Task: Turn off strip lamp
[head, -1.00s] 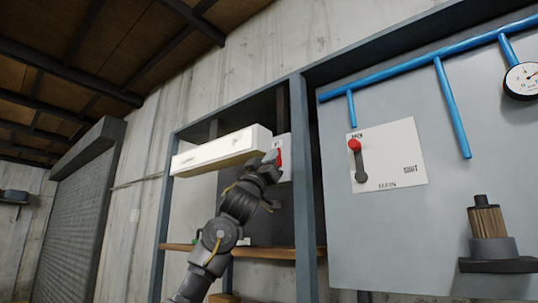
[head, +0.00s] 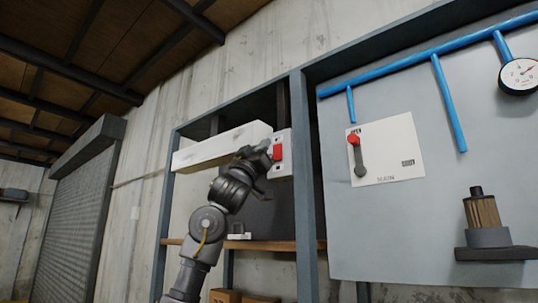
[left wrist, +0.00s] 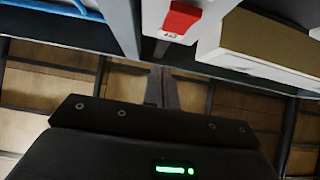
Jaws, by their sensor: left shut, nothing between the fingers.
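The strip lamp (head: 222,146) is a long white box mounted high in the grey shelf frame; its faces look dull and unlit. It also shows in the left wrist view (left wrist: 270,47). At its right end is a white switch plate (head: 286,166) with a red rocker (head: 277,152), which also shows in the left wrist view (left wrist: 180,20). My left gripper (head: 265,150) is shut and empty, right beside the red rocker; whether it touches cannot be told. The fingers show in the left wrist view (left wrist: 162,88), below the switch. My right gripper is not in view.
A grey upright post (head: 304,190) stands just right of the switch. Beyond it, a panel carries a red-knobbed lever (head: 357,155), blue pipes (head: 448,103) and a gauge (head: 521,74). A wooden shelf (head: 262,245) lies below the lamp.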

